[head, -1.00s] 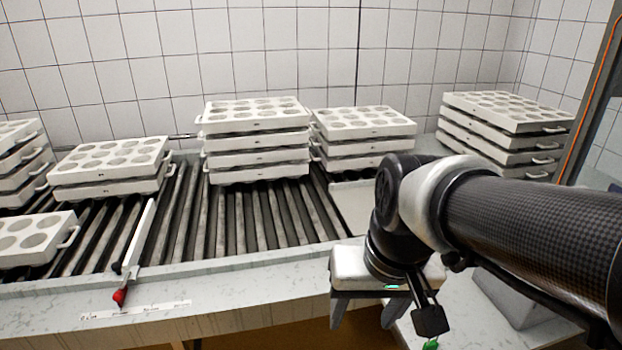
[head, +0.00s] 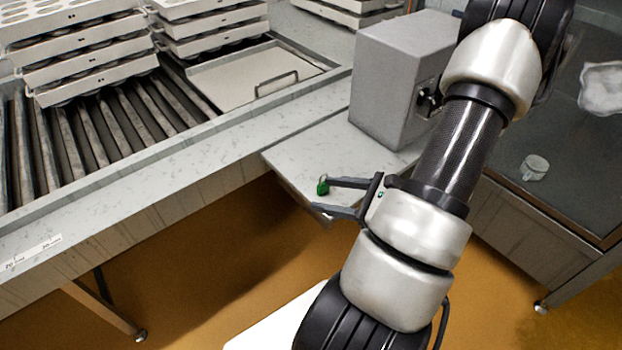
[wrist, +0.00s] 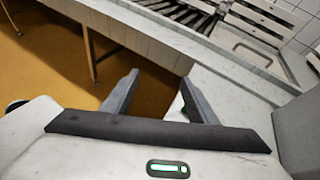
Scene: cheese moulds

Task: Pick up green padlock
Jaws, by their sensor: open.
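The small green padlock (head: 322,186) is on the grey-white side table (head: 285,160), near its front edge. My gripper (head: 325,195) is open and empty, with its fingers pointing left in the head view. The upper fingertip is right beside the padlock; I cannot tell whether they touch. In the wrist view, my gripper (wrist: 159,78) has its fingers spread, with the floor and table edge between them. A sliver of green (wrist: 184,112) shows at the inner edge of the right finger, and most of the padlock seems hidden behind that finger.
A grey box (head: 390,80) stands on the side table behind my gripper. A roller conveyor (head: 110,135) with stacked white moulds (head: 85,60) lies to the left. Orange floor lies below the table edge.

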